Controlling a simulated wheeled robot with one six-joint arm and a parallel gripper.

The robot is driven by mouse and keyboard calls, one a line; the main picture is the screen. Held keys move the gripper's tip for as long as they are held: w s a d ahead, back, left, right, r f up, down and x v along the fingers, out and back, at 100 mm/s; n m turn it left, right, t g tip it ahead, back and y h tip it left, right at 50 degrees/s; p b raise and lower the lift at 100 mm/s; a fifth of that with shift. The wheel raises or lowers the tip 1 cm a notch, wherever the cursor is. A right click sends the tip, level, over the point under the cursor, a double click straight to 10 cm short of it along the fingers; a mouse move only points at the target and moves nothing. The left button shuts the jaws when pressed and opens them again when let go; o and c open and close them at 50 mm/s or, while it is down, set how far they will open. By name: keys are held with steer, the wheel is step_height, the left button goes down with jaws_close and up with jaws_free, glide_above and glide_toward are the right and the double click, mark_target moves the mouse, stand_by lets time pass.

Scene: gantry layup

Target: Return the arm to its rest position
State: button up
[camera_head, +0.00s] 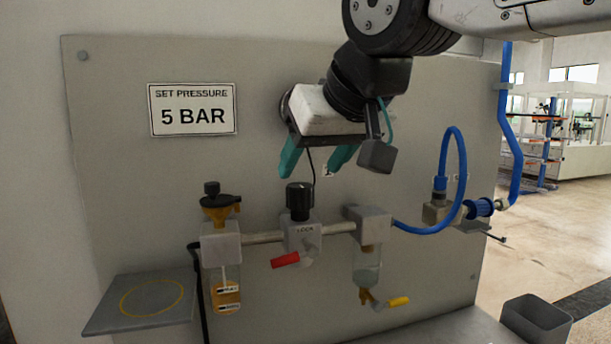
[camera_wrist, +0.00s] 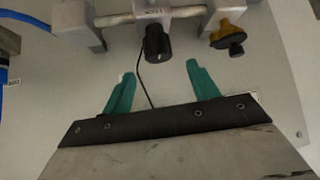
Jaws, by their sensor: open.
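My gripper (camera_head: 316,160) has two teal fingers, spread apart with nothing between them. In the head view it hangs in front of the grey panel, above the black regulator knob (camera_head: 299,201). In the wrist view the fingers of my gripper (camera_wrist: 158,72) point toward the black knob (camera_wrist: 157,43), with a gap between them and the knob. A thin black cable (camera_wrist: 144,80) runs from near the knob and passes behind the gap between the fingers. My arm reaches in from the upper right of the head view.
The grey panel (camera_head: 120,200) carries a "5 BAR" sign (camera_head: 193,109), a red lever (camera_head: 286,260), a yellow lever (camera_head: 398,301), an amber-filled bowl (camera_head: 226,296) and a blue hose (camera_head: 462,160). A small shelf (camera_head: 110,318) juts out lower left. A grey bin (camera_head: 537,320) stands lower right.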

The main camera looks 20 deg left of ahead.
steer(key=shift+s+d+r, duration=0.25)
steer(key=shift+s+r, duration=0.05)
steer(key=shift+r, duration=0.05)
steer(key=s+d+f+m+g+h, duration=0.1)
steer(key=s+d+f+m+h, duration=0.1)
steer(key=s+d+f, duration=0.3)
steer(key=s+d+f+m+g+h, duration=0.2)
steer(key=s+d+f, duration=0.3)
steer(key=d+f, duration=0.7)
steer(key=s+d+f+m+g+h, duration=0.2)
steer(key=d+f, duration=0.6)
steer(key=d, duration=1.1)
steer(key=shift+s+d+f+m, duration=0.15)
steer(key=shift+s+d+m, duration=0.05)
steer(key=shift+s+m, duration=1.1)
